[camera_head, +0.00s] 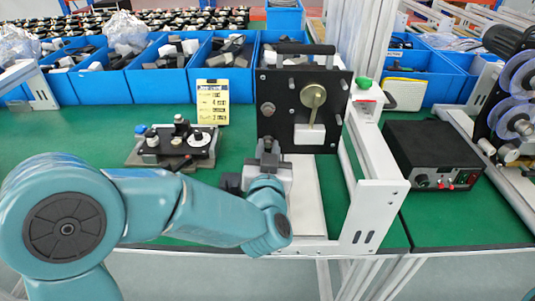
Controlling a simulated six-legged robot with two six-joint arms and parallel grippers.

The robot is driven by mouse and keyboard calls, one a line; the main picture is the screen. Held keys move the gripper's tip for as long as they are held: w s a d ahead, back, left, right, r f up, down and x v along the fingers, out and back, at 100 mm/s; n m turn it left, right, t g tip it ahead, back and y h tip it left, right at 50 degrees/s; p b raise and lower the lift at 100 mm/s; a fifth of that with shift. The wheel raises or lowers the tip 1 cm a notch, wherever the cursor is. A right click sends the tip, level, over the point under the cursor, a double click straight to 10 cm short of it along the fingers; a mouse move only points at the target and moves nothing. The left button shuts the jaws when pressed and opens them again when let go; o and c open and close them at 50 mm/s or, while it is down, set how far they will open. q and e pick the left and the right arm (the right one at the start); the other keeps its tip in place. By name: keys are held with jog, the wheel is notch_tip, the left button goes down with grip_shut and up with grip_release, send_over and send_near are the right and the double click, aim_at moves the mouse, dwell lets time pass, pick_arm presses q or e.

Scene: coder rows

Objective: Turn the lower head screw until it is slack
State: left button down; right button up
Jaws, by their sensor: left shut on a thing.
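The black head plate (275,128) stands upright on the white fixture, with a brass disc (313,96) and a white block (309,135) on its face. A round grey screw knob (267,109) shows at the plate's left side. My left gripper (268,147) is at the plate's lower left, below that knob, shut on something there. The lower head screw itself is hidden by the gripper, so I cannot see its thread or how tight it is. My right gripper is not in view.
A small black device (178,144) and a yellow card (212,102) stand on the green bench left of the plate. The white frame (372,180) and a black power box (431,155) are on the right. Blue bins (160,77) line the back.

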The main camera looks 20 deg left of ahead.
pick_arm(q)
jog(key=n+b, duration=0.4)
jog(key=n, duration=0.1)
jog(key=shift+d+f+b, duration=0.1)
jog(key=shift+f+b, duration=0.2)
jog(key=shift+b, duration=0.1)
jog(key=shift+r+n, duration=0.1)
jog(key=shift+n, duration=0.4)
jog(key=shift+s+r, duration=0.1)
jog(key=shift+r, duration=0.05)
jog(key=c, duration=1.1)
grip_release()
jog(key=shift+r, duration=0.1)
jog(key=m+p, duration=0.7)
jog(key=m, duration=0.1)
jog(key=shift+r+p, duration=0.2)
jog(key=shift+p, duration=0.1)
jog(key=shift+f+m, duration=0.1)
jog(key=shift+m, duration=0.6)
jog(key=shift+f, duration=0.15)
